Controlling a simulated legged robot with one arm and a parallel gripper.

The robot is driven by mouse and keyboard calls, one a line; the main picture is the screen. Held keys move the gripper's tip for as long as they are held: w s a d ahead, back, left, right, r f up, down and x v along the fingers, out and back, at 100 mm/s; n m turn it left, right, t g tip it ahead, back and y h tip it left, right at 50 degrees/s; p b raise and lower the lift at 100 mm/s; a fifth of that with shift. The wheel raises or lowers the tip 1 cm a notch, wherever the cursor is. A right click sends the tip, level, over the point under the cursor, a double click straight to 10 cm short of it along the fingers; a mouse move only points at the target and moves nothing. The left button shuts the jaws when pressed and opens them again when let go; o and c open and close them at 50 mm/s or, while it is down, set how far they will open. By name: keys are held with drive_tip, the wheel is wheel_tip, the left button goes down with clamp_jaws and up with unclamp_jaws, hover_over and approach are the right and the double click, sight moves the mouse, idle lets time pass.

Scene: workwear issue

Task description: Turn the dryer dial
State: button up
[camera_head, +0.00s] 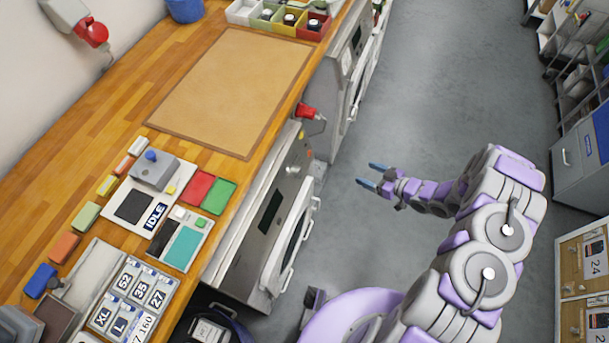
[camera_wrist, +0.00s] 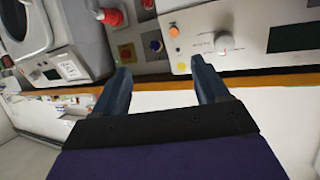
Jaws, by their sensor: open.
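The dryer (camera_head: 243,262) is a grey-white machine under the wooden counter, with a dark display and a round door. Its dial is a small pale knob (camera_head: 293,170) on the front panel. In the wrist view the white round dial (camera_wrist: 224,42) stands out beside the dark display (camera_wrist: 292,37), just beyond and right of the right fingertip. My gripper (camera_head: 371,175) is open and empty, with blue fingers pointing toward the machines. It hangs over the floor, apart from the panel. In the wrist view both fingers of my gripper (camera_wrist: 160,67) show, with nothing between them.
The wooden counter (camera_head: 110,78) above carries a tan mat (camera_head: 232,92), coloured bins (camera_head: 268,18) and an IDLE display unit (camera_head: 150,203). A red plug (camera_head: 307,111) sticks out between the two machines. The grey floor (camera_head: 410,100) around my gripper is clear.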

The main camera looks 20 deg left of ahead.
drive_tip(key=s+a+f+g+y, duration=0.2)
drive_tip(key=s+a+y, duration=0.25)
drive_tip(key=s, duration=0.45)
drive_tip(key=b, duration=0.4)
approach(301, 173)
drive_tip(key=a, duration=0.3)
drive_tip(key=w+a, duration=0.1)
drive_tip(key=a, duration=0.4)
drive_tip(key=shift+w+a+f, duration=0.2)
drive_tip(key=shift+a+f, duration=0.1)
drive_tip(key=shift+a, duration=0.05)
drive_tip(key=c, duration=1)
drive_tip(key=shift+p, duration=0.3)
drive_tip(key=shift+c, duration=0.2)
